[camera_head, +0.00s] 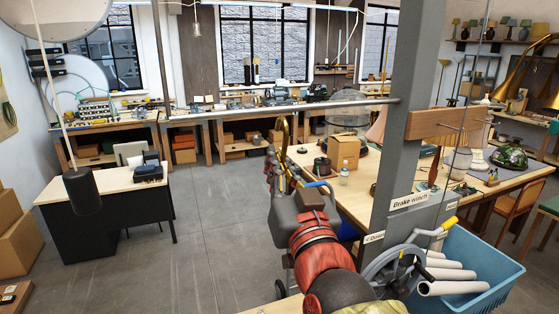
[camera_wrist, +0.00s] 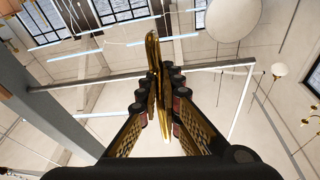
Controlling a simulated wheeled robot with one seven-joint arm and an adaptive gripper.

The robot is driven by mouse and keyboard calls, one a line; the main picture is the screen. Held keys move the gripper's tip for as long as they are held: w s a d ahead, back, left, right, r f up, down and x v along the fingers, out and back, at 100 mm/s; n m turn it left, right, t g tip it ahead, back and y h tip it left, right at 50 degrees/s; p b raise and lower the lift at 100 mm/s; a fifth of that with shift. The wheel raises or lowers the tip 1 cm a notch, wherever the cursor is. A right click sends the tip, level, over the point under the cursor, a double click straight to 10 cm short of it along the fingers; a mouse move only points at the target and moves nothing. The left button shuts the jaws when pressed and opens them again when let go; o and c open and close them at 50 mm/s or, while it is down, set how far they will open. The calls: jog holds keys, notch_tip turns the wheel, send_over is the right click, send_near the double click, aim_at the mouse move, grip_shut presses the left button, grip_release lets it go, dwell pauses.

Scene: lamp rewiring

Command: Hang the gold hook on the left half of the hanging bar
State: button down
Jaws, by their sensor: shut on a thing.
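The gold hook (camera_head: 286,127) is a curved, shiny piece standing upright in my gripper (camera_head: 277,165). In the wrist view the gold hook (camera_wrist: 152,60) rises between the fingertips, and my gripper (camera_wrist: 157,82) is shut on it. The hanging bar (camera_head: 240,111) is a thin pale rail running left from the grey post. In the head view the hook's top shows just below the bar, near its middle. In the wrist view a grey bar (camera_wrist: 90,78) crosses behind the hook. I cannot tell the depth gap between them.
The grey post (camera_head: 394,140) with a wooden block and brake winch (camera_head: 395,268) stands right of my arm. A blue bin (camera_head: 478,255) holds white rolls. A dark cylinder (camera_head: 82,190) hangs on a cord at left. Floor left of my arm is clear.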

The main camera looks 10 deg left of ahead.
jog(key=w+a+p, duration=0.5)
jog(key=w+a, duration=0.2)
jog(key=w, duration=0.5)
jog(key=shift+a+p, duration=0.2)
jog(key=shift+p, duration=0.1)
dwell(1.2)
jog(key=shift+w, duration=0.1)
jog(key=shift+r, duration=0.1)
jog(key=c, duration=1.9)
grip_release()
jog(key=v, duration=1.2)
